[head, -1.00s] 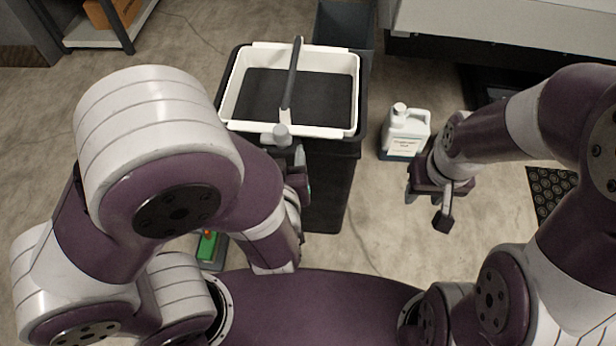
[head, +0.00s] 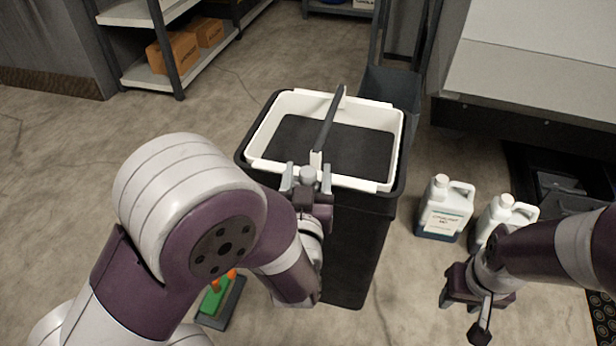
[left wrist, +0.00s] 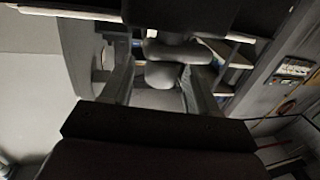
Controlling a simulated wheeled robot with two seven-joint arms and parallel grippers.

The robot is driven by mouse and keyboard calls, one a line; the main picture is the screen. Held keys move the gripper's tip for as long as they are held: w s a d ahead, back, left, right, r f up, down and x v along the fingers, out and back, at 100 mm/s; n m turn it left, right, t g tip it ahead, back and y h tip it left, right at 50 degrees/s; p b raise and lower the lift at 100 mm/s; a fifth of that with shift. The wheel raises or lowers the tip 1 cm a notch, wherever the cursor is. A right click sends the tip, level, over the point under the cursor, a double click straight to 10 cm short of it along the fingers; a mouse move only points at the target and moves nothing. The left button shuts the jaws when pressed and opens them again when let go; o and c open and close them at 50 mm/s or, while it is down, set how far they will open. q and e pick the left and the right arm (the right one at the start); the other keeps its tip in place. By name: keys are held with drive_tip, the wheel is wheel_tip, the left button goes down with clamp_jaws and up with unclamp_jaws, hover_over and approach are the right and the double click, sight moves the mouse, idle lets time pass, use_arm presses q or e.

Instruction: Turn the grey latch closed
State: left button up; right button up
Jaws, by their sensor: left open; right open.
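A rounded grey knob (head: 308,173), which looks like part of the grey latch, is at the front rim of the black bin (head: 345,250). A long dark grey bar (head: 328,122) runs from near the knob back across the white-rimmed tray (head: 384,116); I cannot tell whether they join. My left gripper (head: 308,178) is open, with one finger on each side of the knob. In the left wrist view the rounded grey piece (left wrist: 160,75) sits between the fingers; contact is unclear. My right gripper (head: 482,322) is open and empty, low at the right.
Two white jugs, one (head: 445,208) and another (head: 505,214) partly behind my right arm, stand right of the bin. A green object (head: 213,300) lies on the floor at lower left. A shelf with boxes (head: 172,52) stands at back left. A grey bench (head: 545,75) is at right.

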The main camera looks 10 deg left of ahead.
use_arm(q)
drive_tip(key=shift+w+a, duration=0.1)
drive_tip(key=shift+w, duration=0.35)
drive_tip(key=c, duration=1)
drive_tip(key=shift+o, duration=0.3)
